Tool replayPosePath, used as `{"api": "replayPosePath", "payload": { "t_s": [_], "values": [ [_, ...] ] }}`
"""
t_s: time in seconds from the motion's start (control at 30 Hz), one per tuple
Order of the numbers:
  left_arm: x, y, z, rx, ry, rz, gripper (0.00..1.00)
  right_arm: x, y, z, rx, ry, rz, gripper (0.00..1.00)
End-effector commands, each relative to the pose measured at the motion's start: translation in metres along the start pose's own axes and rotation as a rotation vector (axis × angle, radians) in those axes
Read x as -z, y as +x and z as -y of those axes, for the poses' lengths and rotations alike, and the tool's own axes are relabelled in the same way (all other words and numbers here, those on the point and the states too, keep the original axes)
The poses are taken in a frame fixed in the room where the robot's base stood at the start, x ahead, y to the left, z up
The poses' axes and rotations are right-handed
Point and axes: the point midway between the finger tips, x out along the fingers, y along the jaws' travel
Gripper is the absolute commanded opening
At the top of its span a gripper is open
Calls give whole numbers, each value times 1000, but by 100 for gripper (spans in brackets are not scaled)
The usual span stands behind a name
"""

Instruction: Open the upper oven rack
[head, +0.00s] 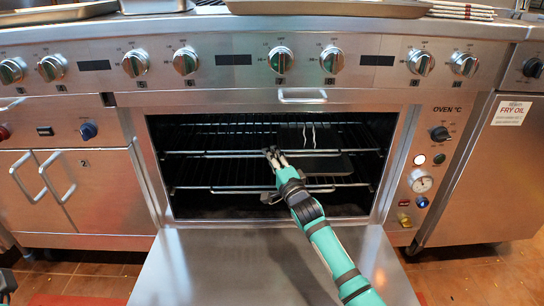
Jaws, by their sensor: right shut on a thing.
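The oven is open, with its door (215,270) folded down flat in front. The upper oven rack (215,153) is a wire rack inside the cavity, its front bar running across the opening. The lower oven rack (220,189) lies below it, also inside. My right gripper (271,156) reaches in from the lower right and is shut on the front bar of the upper rack, near its middle. The gripper hides a small part of both racks.
A dark flat tray (325,164) sits inside the cavity, right of my gripper. Above are a fixed handle (302,96) and a row of knobs (280,60). A control panel (428,165) stands right of the opening. The space above the lowered door is clear left of my arm.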

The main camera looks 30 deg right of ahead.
Motion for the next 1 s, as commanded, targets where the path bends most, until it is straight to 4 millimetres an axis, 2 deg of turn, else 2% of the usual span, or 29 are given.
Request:
{"api": "replayPosePath", "payload": {
  "t_s": [0.37,0.43,0.6,0.83,1.0],
  "values": [
    [2,6,0,0,0,-7,40,-2,-4,9,12,-7,0,0],
    [0,0,2,13,-2,25,40,-4,-9,11,12,-7,0,0],
    [0,-8,3,40,-12,98,40,-14,-33,20,11,-6,-1,0],
    [9,-21,2,78,-24,189,40,-29,-72,28,12,-7,-3,0],
    [10,-5,3,77,-24,183,40,-38,-93,31,15,-9,-3,0]
  ]
}}
